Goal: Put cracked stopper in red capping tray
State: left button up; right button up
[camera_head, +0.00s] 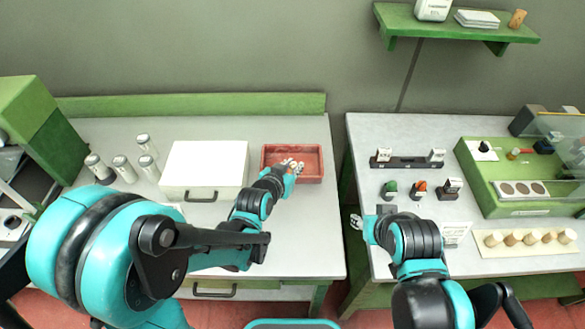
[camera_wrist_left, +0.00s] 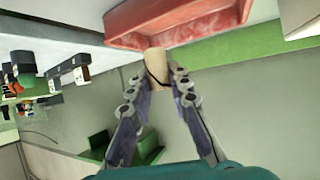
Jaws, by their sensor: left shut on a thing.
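My left gripper (camera_head: 292,164) reaches over the red capping tray (camera_head: 309,177) in the head view. In the left wrist view the left gripper (camera_wrist_left: 157,78) is shut on a pale cork stopper (camera_wrist_left: 156,62) with a dark crack line on its side. The stopper shows against the near wall of the red tray (camera_wrist_left: 180,38); whether it touches the tray I cannot tell. The stopper itself is hard to make out in the head view. My right gripper (camera_head: 358,223) hangs near the right table's left edge; its fingers are too small to read.
A white case (camera_head: 205,165) stands left of the tray, with several capped vials (camera_head: 122,168) further left. On the right table are a row of corks on a pale board (camera_head: 525,253), a green fixture (camera_head: 505,180) and small knobs (camera_head: 420,188). A gap separates the tables.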

pick_arm(q)
jog(key=w+f, duration=0.1)
jog(key=w, duration=0.1)
jog(key=w+f+b, duration=0.1)
jog(key=w, duration=0.1)
jog(key=w+f, duration=0.1)
jog(key=w, duration=0.1)
jog(key=shift+a+f, duration=0.2)
jog(key=shift+f, duration=0.15)
notch_tip(320, 180, down, 4)
jog(key=shift+w+f+b, duration=0.15)
jog(key=shift+b, duration=1.1)
jog(key=o, duration=0.6)
jog(key=shift+o, duration=0.2)
